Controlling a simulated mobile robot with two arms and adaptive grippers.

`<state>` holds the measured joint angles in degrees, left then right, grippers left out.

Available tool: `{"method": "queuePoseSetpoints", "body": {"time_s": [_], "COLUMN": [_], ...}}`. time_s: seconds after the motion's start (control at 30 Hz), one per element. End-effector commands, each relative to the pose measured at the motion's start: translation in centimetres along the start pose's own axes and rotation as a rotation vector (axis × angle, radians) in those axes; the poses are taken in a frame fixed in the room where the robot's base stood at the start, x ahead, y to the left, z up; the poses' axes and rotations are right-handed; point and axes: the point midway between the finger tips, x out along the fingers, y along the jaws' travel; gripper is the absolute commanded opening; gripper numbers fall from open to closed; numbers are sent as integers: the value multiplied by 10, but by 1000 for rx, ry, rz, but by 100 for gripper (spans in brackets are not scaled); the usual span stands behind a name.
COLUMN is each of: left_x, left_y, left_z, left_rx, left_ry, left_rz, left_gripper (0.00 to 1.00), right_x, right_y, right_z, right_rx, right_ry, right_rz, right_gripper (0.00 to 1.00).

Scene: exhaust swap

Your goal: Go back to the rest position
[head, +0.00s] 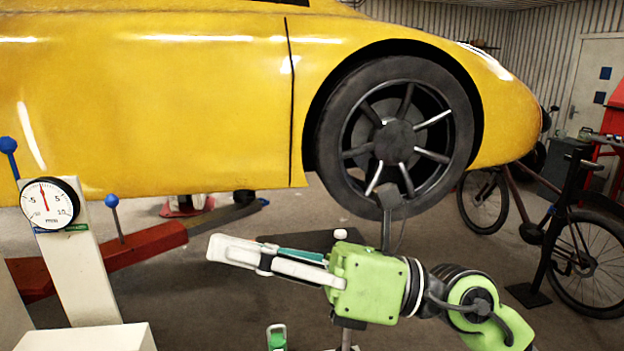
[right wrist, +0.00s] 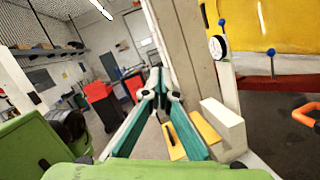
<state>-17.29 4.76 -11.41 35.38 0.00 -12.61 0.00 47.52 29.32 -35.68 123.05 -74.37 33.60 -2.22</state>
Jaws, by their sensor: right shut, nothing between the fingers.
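My right gripper (head: 218,248) reaches in from the right in the head view, in front of and below the yellow car (head: 150,100). Its fingers are shut with nothing between them and point left towards the post with the dial gauge. In the right wrist view its fingertips (right wrist: 160,95) meet at the middle. A small green and white part (head: 277,338) shows at the bottom edge of the head view. It may be the tip of my left gripper, but too little shows to tell its state.
A pale post with a dial gauge (head: 50,205) stands at the left. A red lift arm (head: 150,250) runs under the car. The black wheel (head: 395,138) hangs above my right gripper. A bicycle (head: 575,240) stands at the right. Red cabinets (right wrist: 103,105) show in the wrist view.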

Motion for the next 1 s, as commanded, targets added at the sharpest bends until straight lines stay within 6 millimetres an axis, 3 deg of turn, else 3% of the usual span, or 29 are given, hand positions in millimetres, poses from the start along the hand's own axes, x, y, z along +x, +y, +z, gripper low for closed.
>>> {"method": "queuePoseSetpoints", "body": {"time_s": [0.07, 0.13, 0.23, 0.33, 0.43, 0.57, 0.7, 0.87, 1.0], "left_x": [0, 0, 0, 0, 0, 0, 0, 0, 0], "left_y": [0, 1, 2, 4, 5, 5, 5, 4, 4], "left_z": [0, -1, -1, -2, -2, -4, -4, -5, -5], "left_rx": [0, 0, -1, -2, -2, -2, -1, -1, -1], "left_ry": [0, 1, 1, 2, 3, 5, 6, 7, 7], "left_rz": [1, 1, 3, 4, 5, 5, 5, 5, 5], "left_gripper": [28, 28, 28, 28, 28, 28, 28, 28, 28], "right_x": [-12, -34, -78, -134, -190, -254, -310, -357, -382], "right_y": [4, -4, -34, -81, -128, -176, -205, -204, -178], "right_z": [27, 52, 76, 76, 52, -9, -96, -209, -301], "right_rx": [182, 338, 568, 802, 1010, 1251, 1481, 1719, 1895], "right_ry": [-220, -415, -696, -973, -1217, -1487, -1734, -1973, -2130], "right_rz": [56, 81, 79, 32, -48, -184, -367, -621, -862], "right_gripper": [0, 0, 0, 0, 0, 0, 0, 0, 0]}}
